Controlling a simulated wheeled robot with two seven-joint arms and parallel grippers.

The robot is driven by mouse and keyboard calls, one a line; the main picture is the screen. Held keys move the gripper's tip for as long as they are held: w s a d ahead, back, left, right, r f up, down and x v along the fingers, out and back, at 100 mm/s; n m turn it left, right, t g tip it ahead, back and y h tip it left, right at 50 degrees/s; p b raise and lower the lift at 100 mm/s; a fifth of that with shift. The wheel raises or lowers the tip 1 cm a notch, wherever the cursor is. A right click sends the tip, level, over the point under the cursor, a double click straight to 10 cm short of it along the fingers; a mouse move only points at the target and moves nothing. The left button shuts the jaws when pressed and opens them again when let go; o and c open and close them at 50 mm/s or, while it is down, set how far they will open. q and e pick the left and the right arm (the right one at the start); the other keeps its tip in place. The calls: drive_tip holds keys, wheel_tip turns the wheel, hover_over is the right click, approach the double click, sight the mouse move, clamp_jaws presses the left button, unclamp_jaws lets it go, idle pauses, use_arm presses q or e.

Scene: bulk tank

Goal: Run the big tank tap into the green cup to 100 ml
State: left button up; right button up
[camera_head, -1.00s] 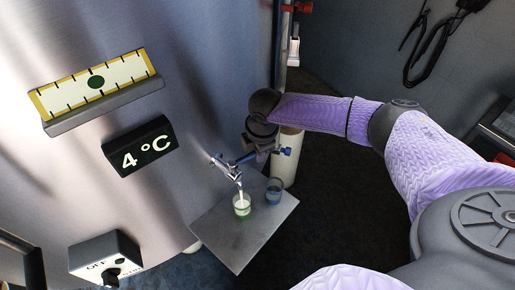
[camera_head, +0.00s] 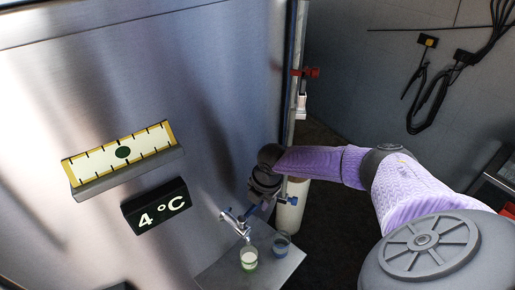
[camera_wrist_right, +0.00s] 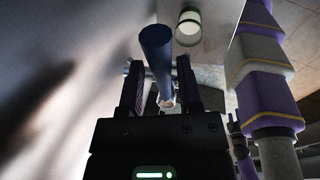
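The green cup (camera_head: 249,266) stands upright on a small metal shelf, below the spout of the tank tap (camera_head: 236,222). Whitish liquid shows inside it; I cannot read its level. A pale bit shows at the spout, but I cannot tell whether milk is running. My right gripper (camera_head: 258,207) is at the tap, beside its blue lever. In the right wrist view the blue lever (camera_wrist_right: 155,50) lies between the two spread fingers (camera_wrist_right: 160,88), with a gap showing on its right. A cup with pale contents (camera_wrist_right: 189,23) shows beyond. My left gripper is out of view.
The tank wall carries a level gauge (camera_head: 122,155) and a 4 °C display (camera_head: 157,206). A pale cylinder (camera_head: 291,207) stands behind my right gripper.

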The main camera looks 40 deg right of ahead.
drive_tip(key=shift+o, duration=1.2)
wheel_tip(320, 180, up, 10)
drive_tip(key=s+p, duration=0.1)
drive_tip(key=s, duration=0.1)
drive_tip(key=shift+d+f+p, duration=0.15)
drive_tip(key=shift+p, duration=0.25)
